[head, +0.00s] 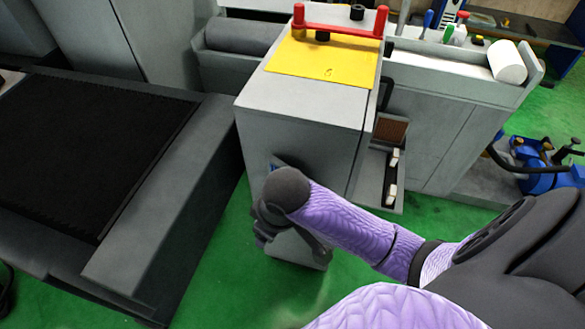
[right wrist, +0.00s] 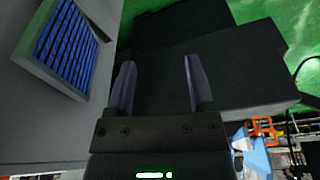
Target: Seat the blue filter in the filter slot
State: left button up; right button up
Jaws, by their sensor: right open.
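The blue filter (right wrist: 68,45), blue pleats in a light grey frame, shows at the upper left of the right wrist view. It is at the side wall of a grey machine cabinet, and its frame edge appears to stand out from the wall at an angle. The filter slot behind it is hidden. In the head view only a small bluish edge (head: 277,163) shows there, above my right wrist. My right gripper (right wrist: 160,88) is open and empty, with the filter left of its fingers, apart from them. In the head view its fingers are hidden. My left gripper is not in view.
The grey cabinet (head: 300,110) has a yellow top plate (head: 325,62) with a red handle bar (head: 338,29). A dark-topped grey machine bed (head: 95,150) stands to the left. Green floor (head: 215,255) shows between them. A blue machine (head: 550,165) stands at the right.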

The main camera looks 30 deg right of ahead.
jog(key=w+d+r+m+g+h, duration=0.1)
jog(key=w+d+r+m+h, duration=0.1)
jog(key=w+d+r, duration=0.6)
jog(key=w+d+f+b, duration=0.1)
jog(key=f, duration=0.2)
jog(key=w+d+f+b, duration=0.1)
jog(key=f+b, duration=0.1)
jog(key=f, duration=0.2)
jog(key=d+f+b, duration=0.1)
jog(key=d+f, duration=0.1)
jog(key=f, duration=0.2)
jog(key=shift+w+f+b, duration=0.1)
jog(key=shift+w+b, duration=0.3)
jog(key=shift+a, duration=0.1)
grip_shut()
